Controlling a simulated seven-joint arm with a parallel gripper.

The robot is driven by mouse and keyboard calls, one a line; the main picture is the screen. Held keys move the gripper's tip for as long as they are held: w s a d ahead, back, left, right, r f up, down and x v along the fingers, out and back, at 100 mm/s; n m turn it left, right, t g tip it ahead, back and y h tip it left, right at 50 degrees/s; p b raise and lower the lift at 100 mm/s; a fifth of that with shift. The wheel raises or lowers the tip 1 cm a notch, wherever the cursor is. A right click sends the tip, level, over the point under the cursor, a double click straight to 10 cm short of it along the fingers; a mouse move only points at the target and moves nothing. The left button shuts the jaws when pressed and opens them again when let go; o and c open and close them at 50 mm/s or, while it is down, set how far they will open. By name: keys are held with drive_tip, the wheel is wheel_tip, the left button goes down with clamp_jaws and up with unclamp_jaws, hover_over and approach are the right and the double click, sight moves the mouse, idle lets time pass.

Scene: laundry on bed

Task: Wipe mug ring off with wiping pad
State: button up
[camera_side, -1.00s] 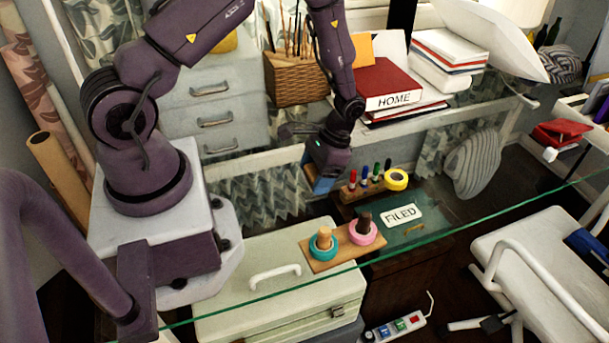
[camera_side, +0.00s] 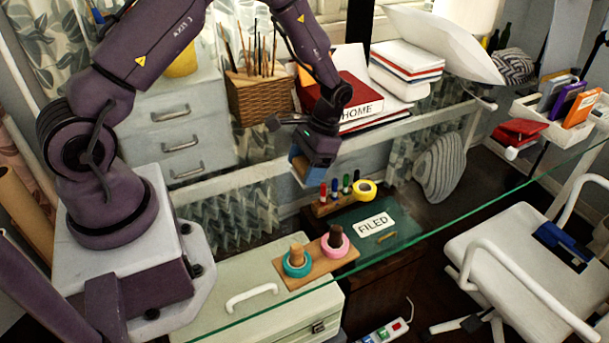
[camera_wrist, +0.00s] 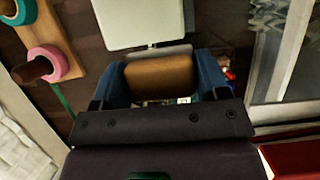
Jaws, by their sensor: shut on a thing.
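My gripper (camera_side: 309,176) hangs over the glass desk, left of the marker holder in the side view. It is shut on a small block-like pad. In the wrist view the pad's brown face (camera_wrist: 160,77) sits between my two blue fingers. In the side view blue and pale parts show at the gripper's tip, and the pad is hard to separate from the fingers. I cannot tell whether the pad touches the glass. I cannot make out a mug ring on the clear desktop (camera_side: 480,205) in either view.
A wooden rack holds several markers (camera_side: 340,187) beside a yellow tape roll (camera_side: 366,189). A board (camera_side: 320,264) carries teal and pink rolls. Behind stand a wicker basket (camera_side: 262,98) and a red book (camera_side: 330,100). Cases and a chair (camera_side: 515,235) show through or beyond the glass.

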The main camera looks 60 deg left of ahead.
drive_tip(key=shift+r, duration=1.7)
